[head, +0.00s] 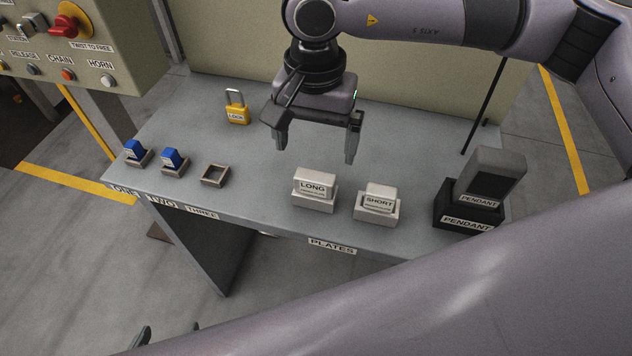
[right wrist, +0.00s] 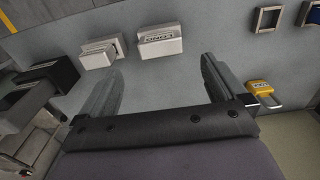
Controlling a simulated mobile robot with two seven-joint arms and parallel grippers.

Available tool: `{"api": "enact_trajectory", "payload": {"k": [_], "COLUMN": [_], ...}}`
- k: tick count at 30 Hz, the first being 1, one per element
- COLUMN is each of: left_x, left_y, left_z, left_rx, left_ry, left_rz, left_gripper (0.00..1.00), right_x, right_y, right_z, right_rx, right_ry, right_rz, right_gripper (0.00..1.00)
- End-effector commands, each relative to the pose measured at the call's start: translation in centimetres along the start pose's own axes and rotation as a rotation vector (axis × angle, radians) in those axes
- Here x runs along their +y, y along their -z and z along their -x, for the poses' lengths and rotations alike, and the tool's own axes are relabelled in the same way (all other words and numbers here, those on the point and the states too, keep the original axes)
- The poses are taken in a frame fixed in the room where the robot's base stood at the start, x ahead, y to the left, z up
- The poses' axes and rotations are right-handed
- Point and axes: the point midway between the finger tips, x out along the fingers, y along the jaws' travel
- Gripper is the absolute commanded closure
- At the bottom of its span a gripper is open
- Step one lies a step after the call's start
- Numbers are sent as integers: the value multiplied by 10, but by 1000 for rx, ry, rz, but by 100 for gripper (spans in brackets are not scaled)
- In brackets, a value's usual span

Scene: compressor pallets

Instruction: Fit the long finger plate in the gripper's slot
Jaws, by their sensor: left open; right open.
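The long finger plate (head: 315,180), a pale block labelled LONG, sits in a light holder (head: 313,205) near the table's front edge. It also shows upside down in the right wrist view (right wrist: 160,37). My right gripper (head: 316,150) is open and empty, pointing down above the table, behind the long plate and apart from it. In the right wrist view its two fingers (right wrist: 158,82) are spread wide with nothing between them. My left gripper (head: 169,335) shows only as two dark tips at the bottom edge, apart and away from the plate. I cannot make out a slot on either gripper.
The short plate (head: 379,194) stands in its holder to the right. A pendant (head: 490,177) stands in a black holder farther right. A yellow padlock (head: 237,108), two blue blocks (head: 135,150) (head: 173,158) in holders and an empty holder (head: 214,175) are left. The table's middle is clear.

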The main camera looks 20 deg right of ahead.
Motion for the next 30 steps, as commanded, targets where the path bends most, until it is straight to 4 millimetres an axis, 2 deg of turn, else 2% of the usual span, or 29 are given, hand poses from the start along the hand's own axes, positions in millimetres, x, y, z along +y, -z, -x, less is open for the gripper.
{"api": "enact_trajectory", "payload": {"k": [8,16,21,30], "left_x": [0,0,0,0], "left_y": [-8,-22,-40,-52], "left_z": [-6,-16,-31,-40], "left_rx": [0,0,2,0], "left_ry": [0,0,0,-1], "left_rz": [0,0,0,2], "left_gripper": [13,13,13,13], "right_x": [0,0,0,0], "right_y": [-1,-1,-1,-1], "right_z": [-18,-56,-78,-91], "right_rx": [-2,-3,-2,-1], "right_ry": [0,-1,1,2], "right_rz": [-1,-1,-1,0], "right_gripper": [2,2,2,2]}}
